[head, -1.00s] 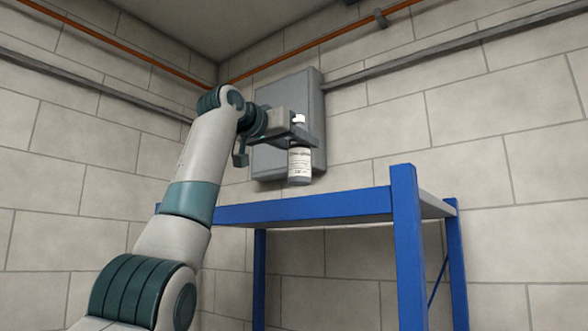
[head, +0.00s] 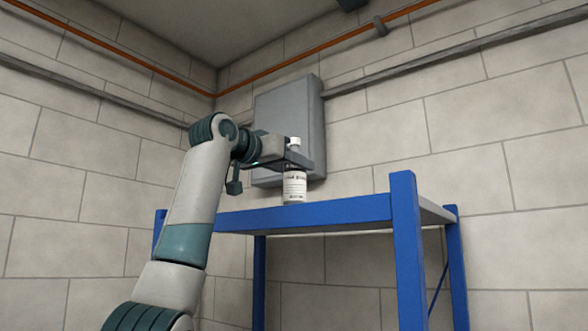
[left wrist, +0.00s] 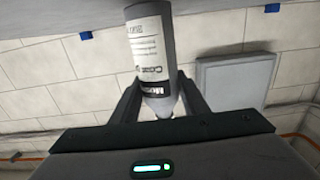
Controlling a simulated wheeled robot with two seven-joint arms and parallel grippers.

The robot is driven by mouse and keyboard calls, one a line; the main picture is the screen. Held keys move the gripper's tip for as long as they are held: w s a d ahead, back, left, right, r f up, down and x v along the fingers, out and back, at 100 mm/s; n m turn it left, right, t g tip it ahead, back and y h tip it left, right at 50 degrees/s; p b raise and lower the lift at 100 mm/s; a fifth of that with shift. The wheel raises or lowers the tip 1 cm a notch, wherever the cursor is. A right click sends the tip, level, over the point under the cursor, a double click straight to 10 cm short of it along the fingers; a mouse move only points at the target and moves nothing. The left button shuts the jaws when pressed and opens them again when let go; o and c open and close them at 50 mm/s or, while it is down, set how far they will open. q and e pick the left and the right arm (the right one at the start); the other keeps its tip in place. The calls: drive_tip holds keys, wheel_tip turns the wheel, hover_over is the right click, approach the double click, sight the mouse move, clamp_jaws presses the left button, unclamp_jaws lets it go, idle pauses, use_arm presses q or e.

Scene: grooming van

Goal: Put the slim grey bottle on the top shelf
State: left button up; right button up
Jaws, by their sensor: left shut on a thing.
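The slim grey bottle (head: 294,186) has a white label and a white cap. My left gripper (head: 292,164) is shut on its upper part and holds it upright. In the head view the bottle's lower end is at the level of the top shelf's (head: 310,216) blue front edge; I cannot tell whether it touches the shelf. In the left wrist view the bottle (left wrist: 152,50) shows upside down between the two dark fingers (left wrist: 160,98), with its base close to the grey shelf surface (left wrist: 40,20). My right gripper is not in view.
The blue shelf post (head: 406,250) stands at the front right. A grey wall box (head: 290,105) is behind the gripper, and it also shows in the left wrist view (left wrist: 235,82). No other objects show on the visible part of the top shelf.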

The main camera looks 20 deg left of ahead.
use_arm(q)
drive_tip(key=shift+f, duration=0.25)
drive_tip(key=shift+s, duration=0.1)
drive_tip(key=shift+f, duration=0.1)
drive_tip(key=o, duration=1.3)
